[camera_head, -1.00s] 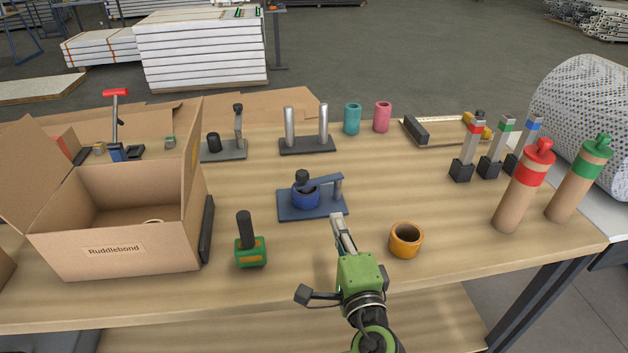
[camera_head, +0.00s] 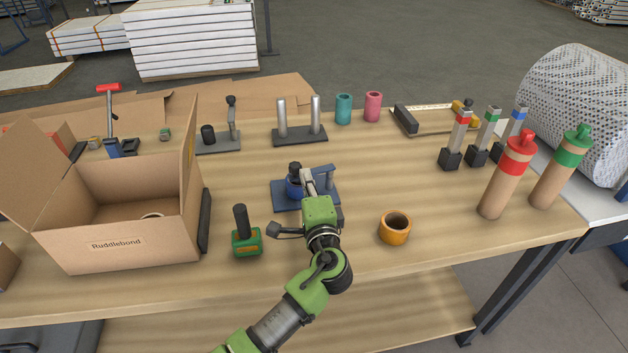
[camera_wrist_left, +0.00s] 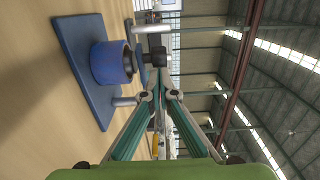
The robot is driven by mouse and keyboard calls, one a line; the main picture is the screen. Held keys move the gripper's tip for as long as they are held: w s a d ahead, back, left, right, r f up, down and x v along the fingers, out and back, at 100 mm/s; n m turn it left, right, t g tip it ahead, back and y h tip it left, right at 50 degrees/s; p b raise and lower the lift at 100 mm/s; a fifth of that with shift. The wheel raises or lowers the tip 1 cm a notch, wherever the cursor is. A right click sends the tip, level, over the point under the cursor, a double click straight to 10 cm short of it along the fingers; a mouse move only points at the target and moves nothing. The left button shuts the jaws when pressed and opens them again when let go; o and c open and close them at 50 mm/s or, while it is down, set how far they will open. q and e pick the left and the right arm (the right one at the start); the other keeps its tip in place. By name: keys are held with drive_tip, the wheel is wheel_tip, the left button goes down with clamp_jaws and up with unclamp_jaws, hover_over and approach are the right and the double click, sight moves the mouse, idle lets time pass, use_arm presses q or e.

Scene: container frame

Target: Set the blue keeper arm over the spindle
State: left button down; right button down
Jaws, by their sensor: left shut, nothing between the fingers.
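In the left wrist view the ring (camera_wrist_left: 108,63) sits around a dark spindle (camera_wrist_left: 128,62). My right gripper is not in view.
An orange ring (camera_head: 395,228) and a green block with a black handle (camera_head: 246,240) stand near the front. An open cardboard box (camera_head: 130,247) is left. A two-post stand (camera_head: 300,134) is behind. Red- and green-capped tubes (camera_head: 508,175) stand right.

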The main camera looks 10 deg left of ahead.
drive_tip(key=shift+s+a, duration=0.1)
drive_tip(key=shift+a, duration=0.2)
use_arm(q)
drive_tip(key=shift+w+a+f+b, duration=0.1)
drive_tip(key=shift+w+a+b, duration=0.1)
drive_tip(key=shift+a+b, duration=0.15)
drive_tip(key=shift+w+a, duration=0.45)
drive_tip(key=shift+a, duration=0.2)
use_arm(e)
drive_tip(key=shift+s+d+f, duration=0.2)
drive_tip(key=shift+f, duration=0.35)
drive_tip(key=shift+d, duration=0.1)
